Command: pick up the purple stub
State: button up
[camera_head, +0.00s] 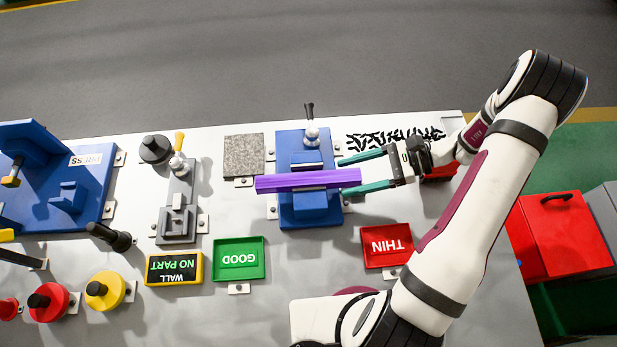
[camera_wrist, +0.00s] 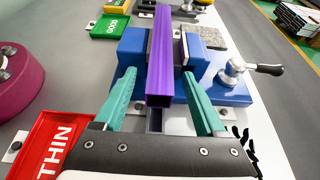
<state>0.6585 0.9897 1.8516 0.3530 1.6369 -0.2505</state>
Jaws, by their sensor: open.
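The purple stub (camera_head: 290,182) is a long, hollow, square-ended bar lying across the blue vise (camera_head: 295,150), and it sticks out past both sides. In the wrist view the purple stub (camera_wrist: 159,60) runs away from me with its open end facing me. My gripper (camera_head: 341,178) is open, with teal fingers, and comes in from the right at the stub's right end. In the wrist view my gripper (camera_wrist: 158,73) has one finger on each side of the stub's near end, with gaps visible. Whether the vise jaws clamp the stub is hard to tell.
A red THIN tray (camera_head: 386,246) and a green GOOD tray (camera_head: 238,260) stand in front of the vise. A vise handle (camera_wrist: 268,69) juts out on the right in the wrist view. Black chips (camera_head: 385,138) lie behind my gripper. A grey gauge (camera_head: 178,205) stands further left.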

grip_shut()
jog(key=shift+r, duration=0.1)
dwell(0.4)
